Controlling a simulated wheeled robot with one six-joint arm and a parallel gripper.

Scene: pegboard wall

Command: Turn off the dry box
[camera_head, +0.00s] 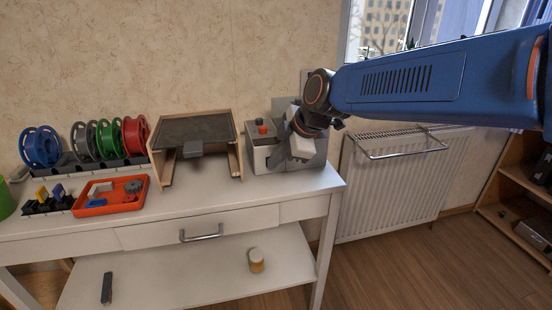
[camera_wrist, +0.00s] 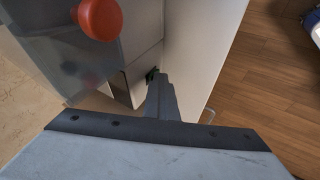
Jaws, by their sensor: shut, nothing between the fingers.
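The dry box appears to be the grey box (camera_head: 257,142) at the right end of the white table, with a red-orange knob (camera_head: 262,128) on top. The knob also shows at the top left of the wrist view (camera_wrist: 99,18). My gripper (camera_head: 277,160) is in front of the box, pointing down and to the left, and hides part of its front.
A wooden stand with a dark top (camera_head: 195,128) is left of the box. Coloured spools (camera_head: 135,134) and a red-orange tray (camera_head: 108,207) are farther left. A white radiator (camera_head: 395,185) is right of the table (camera_head: 265,188). The table's front edge is clear.

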